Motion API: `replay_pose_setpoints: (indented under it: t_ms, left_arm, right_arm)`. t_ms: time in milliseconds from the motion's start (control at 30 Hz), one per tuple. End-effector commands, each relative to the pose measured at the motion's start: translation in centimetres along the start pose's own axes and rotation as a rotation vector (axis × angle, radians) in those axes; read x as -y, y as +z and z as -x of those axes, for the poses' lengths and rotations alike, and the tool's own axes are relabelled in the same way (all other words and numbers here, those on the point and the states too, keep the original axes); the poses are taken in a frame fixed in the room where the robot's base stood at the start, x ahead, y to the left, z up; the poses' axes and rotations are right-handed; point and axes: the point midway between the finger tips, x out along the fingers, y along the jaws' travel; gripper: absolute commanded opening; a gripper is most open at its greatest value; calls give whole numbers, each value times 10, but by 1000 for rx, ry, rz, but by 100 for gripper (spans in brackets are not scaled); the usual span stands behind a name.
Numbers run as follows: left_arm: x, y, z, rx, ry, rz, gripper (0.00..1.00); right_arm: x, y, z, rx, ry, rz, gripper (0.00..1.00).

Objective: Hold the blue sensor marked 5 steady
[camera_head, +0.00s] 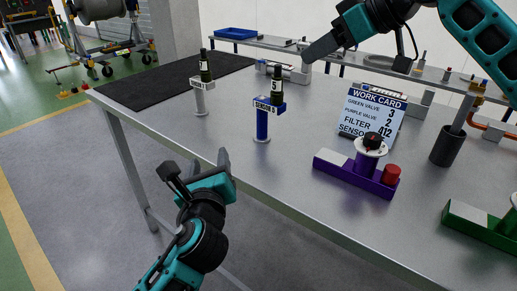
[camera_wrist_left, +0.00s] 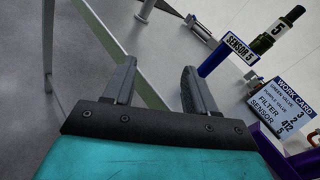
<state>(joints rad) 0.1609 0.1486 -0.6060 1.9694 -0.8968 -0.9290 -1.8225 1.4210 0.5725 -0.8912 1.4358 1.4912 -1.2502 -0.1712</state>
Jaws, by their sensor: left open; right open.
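The blue sensor stand (camera_head: 262,124) with its "SENSOR 5" plate stands upright on the metal bench. A dark cylinder marked 5 (camera_head: 277,85) sits upright at its plate. In the left wrist view the blue stand (camera_wrist_left: 213,60) and the dark cylinder (camera_wrist_left: 279,31) show at upper right, beyond the fingers. My left gripper (camera_head: 196,166) is open and empty, off the bench's front edge, apart from the sensor and to its lower left. Its spread fingers also show in the left wrist view (camera_wrist_left: 157,75). My right gripper (camera_head: 310,52) is open, above and behind the sensor, its fingers partly overlapping in view.
A white sensor stand (camera_head: 199,102) with a similar dark cylinder stands left of the blue one. A black mat (camera_head: 140,93) covers the bench's far left.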

Motion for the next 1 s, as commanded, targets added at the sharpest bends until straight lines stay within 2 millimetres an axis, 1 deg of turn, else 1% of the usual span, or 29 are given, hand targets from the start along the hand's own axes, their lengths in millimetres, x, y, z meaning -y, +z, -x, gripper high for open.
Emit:
replay_pose_setpoints:
  t_ms: [33, 100, 200, 300, 467, 567, 1000]
  left_arm:
    - [20, 3, -6, 18, -28, -83, 57]
    - [44, 0, -10, 27, -66, -178, 57]
    - [73, -7, -13, 29, -115, -270, 57]
    - [91, -13, -15, 27, -150, -328, 57]
    - [102, -17, -19, 28, -170, -364, 57]
    - [104, -18, -29, 28, -171, -364, 57]
    - [116, -18, -102, 26, -169, -360, 57]
  right_arm:
    - [0, 0, 0, 0, 0, 0, 43]
    - [0, 0, 0, 0, 0, 0, 43]
    - [0, 0, 0, 0, 0, 0, 43]
    - [0, 0, 0, 0, 0, 0, 43]
    - [0, 0, 0, 0, 0, 0, 43]
    - [0, 0, 0, 0, 0, 0, 43]
    - [0, 0, 0, 0, 0, 0, 43]
